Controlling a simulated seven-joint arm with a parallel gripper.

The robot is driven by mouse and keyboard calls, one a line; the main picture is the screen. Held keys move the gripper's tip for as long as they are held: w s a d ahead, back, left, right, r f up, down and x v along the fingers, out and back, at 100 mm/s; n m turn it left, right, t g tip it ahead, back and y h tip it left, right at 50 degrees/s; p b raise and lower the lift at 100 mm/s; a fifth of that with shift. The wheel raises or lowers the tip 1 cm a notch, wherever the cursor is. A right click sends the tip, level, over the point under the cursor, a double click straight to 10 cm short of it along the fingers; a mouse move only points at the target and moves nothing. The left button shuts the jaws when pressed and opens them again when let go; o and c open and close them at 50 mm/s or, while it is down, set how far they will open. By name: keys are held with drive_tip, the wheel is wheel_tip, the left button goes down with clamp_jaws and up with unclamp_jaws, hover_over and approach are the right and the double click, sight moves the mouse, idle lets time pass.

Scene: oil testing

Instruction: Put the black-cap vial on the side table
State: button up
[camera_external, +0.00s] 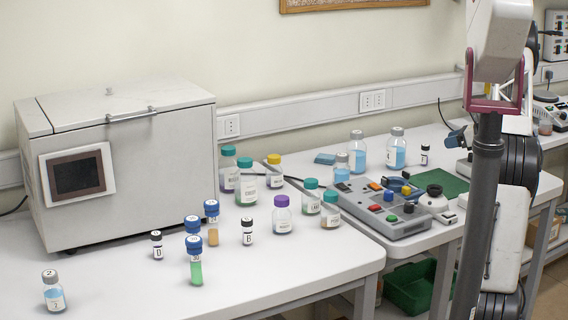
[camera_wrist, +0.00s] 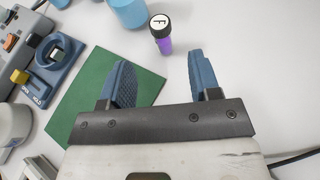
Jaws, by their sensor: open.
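A small vial with a black cap marked with a letter (camera_wrist: 161,30) and purple contents stands upright in the wrist view. It also shows at the back of the right-hand table (camera_external: 425,154). My gripper (camera_wrist: 155,82) is open and empty, its blue fingers spread above the table with the vial beyond them, roughly between them. Blue fingers of my gripper (camera_external: 457,137) show right of that vial in the external view. Two more black-cap vials, D (camera_external: 157,245) and B (camera_external: 247,232), stand on the left-hand white table (camera_external: 120,290). Which table is the side table I cannot tell.
A green mat (camera_wrist: 85,105) lies under and left of my gripper. A grey control panel (camera_external: 385,208) and bottles with blue liquid (camera_external: 396,152) stand nearby. Several capped bottles and vials crowd the left table beside a white box machine (camera_external: 140,160).

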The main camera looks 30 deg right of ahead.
drive_tip(key=shift+a, duration=0.1)
drive_tip(key=s+a+r+n+g, duration=0.2)
drive_tip(key=s+a+r+n, duration=0.2)
drive_tip(key=a, duration=0.8)
drive_tip(key=s+a+r+n+g, duration=0.3)
drive_tip(key=a+r+n, duration=0.2)
drive_tip(key=a, duration=0.6)
drive_tip(key=s+a+r+n+g, duration=0.2)
drive_tip(key=s+a+r+n, duration=0.2)
drive_tip(key=a, duration=0.8)
drive_tip(key=s+a+n+h, duration=0.2)
drive_tip(key=s+a+n, duration=0.3)
drive_tip(key=s, duration=0.5)
drive_tip(key=s+a+n+g+h, duration=0.1)
drive_tip(key=s+a+n+h, duration=0.2)
drive_tip(key=s, duration=0.8)
drive_tip(key=s+a+n+h, duration=0.2)
drive_tip(key=s+a+n, duration=0.6)
drive_tip(key=s+a, duration=0.2)
drive_tip(key=shift+s+a+f+g+h, duration=0.15)
drive_tip(key=shift+s+a+g+h, duration=0.15)
drive_tip(key=shift+a, duration=0.3)
